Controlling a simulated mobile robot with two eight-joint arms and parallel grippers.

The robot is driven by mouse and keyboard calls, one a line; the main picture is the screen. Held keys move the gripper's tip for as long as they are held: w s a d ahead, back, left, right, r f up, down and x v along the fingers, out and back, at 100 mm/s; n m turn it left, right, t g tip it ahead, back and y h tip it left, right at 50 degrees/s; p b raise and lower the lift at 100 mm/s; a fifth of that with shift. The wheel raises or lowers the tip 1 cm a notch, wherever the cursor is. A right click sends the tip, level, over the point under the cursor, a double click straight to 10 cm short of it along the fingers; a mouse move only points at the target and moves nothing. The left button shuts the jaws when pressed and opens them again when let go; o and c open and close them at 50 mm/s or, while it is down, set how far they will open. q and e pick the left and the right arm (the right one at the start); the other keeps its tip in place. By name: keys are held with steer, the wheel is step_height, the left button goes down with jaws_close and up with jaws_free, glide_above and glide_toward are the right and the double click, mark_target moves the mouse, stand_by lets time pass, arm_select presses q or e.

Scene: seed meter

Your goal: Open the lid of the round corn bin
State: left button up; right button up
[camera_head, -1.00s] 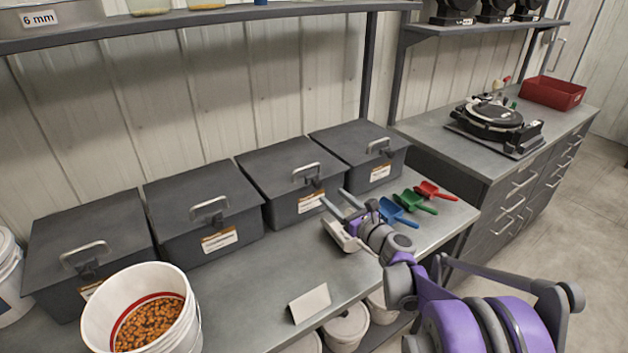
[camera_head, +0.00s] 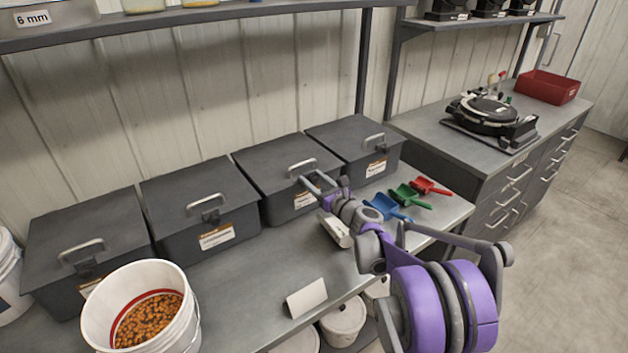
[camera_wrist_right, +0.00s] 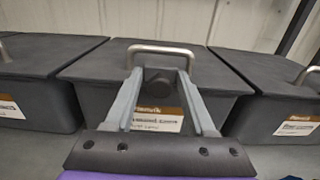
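Four lidded dark grey bins stand in a row on the bench, all shut; their label text is too small to read surely, so I cannot tell which holds round corn. My right gripper (camera_head: 314,182) is at the front of the third bin from the left (camera_head: 280,165). The lid's metal handle (camera_wrist_right: 161,49) is just above the fingertips. Contact cannot be told. My left gripper is out of view.
A white bucket of orange kernels (camera_head: 97,318) stands at front left. Blue (camera_head: 387,207), green (camera_head: 408,196) and red (camera_head: 428,186) scoops lie right of my gripper. A blank card (camera_head: 306,298) stands at the bench's front edge. A shelf (camera_head: 200,17) hangs above.

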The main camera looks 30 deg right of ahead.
jaws_close()
